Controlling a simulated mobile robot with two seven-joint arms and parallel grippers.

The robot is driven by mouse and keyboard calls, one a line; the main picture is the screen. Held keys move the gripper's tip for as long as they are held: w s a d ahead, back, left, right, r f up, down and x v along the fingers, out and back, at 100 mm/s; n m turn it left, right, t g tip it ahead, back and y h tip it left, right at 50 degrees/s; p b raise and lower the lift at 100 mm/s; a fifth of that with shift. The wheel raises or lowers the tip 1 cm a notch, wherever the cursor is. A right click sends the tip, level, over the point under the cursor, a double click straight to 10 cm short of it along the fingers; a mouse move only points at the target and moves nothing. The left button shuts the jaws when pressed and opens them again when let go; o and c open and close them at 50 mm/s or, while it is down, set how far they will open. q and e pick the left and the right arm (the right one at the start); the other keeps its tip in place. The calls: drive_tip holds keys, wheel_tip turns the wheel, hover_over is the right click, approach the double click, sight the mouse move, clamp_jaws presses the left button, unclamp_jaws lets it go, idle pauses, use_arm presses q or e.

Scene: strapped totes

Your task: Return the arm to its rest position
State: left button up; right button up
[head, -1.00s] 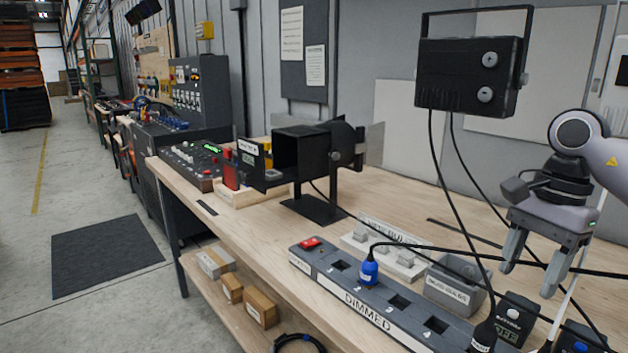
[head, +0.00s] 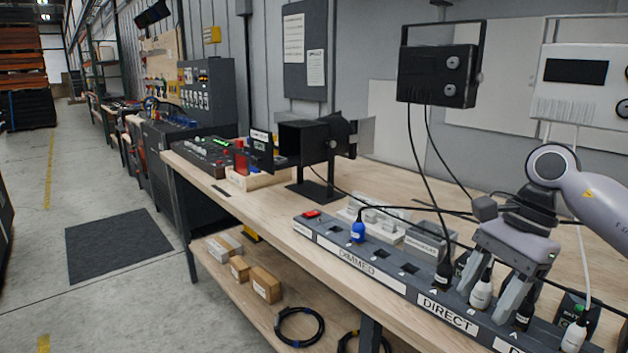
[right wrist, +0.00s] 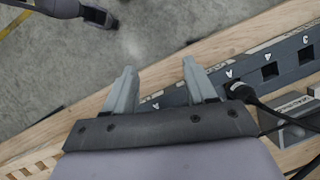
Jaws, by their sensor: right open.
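My right arm (head: 590,200) comes in from the right in the head view. My right gripper (head: 497,300) is open and hangs over the front edge of the workbench, by the direct part of the socket strip (head: 375,279). My left gripper is not in the head view.
The wooden workbench (head: 262,220) carries a black lamp (head: 320,145), a control console (head: 200,150) and a blue plug (head: 358,231) in the strip. Cables hang from a black box (head: 437,75). Boxes and a coiled cable (head: 299,326) lie on the lower shelf.

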drive_tip(key=s+a+f+m+t+y, duration=0.2)
drive_tip(key=a+m+y, duration=0.6)
drive_tip(key=a+y, duration=0.15)
drive_tip(key=s+a+f+m+t+y, duration=0.2)
drive_tip(key=a+m+y, duration=0.6)
drive_tip(key=a, duration=0.3)
drive_tip(key=d+f+m+t+h+p, duration=0.1)
drive_tip(key=d+f+m+t+h, duration=0.5)
drive_tip(key=m, duration=0.8)
drive_tip(key=d+f+m+t+h, duration=0.3)
drive_tip(key=f+m+t+h, duration=0.45)
drive_tip(key=m, duration=0.75)
drive_tip(key=s+d+f+m+g+h, duration=0.2)
drive_tip(key=s+d+f+m+g, duration=0.1)
drive_tip(key=s+f+m, duration=0.3)
drive_tip(key=s+d+f+m+g+h, duration=0.3)
drive_tip(key=s+d+f+m, duration=0.1)
drive_tip(key=s+f, duration=0.4)
wheel_tip(320, 180, down, 2)
drive_tip(key=shift+s+f+m+h, duration=0.2)
drive_tip(key=shift+m+h, duration=0.1)
drive_tip(key=shift+m, duration=0.6)
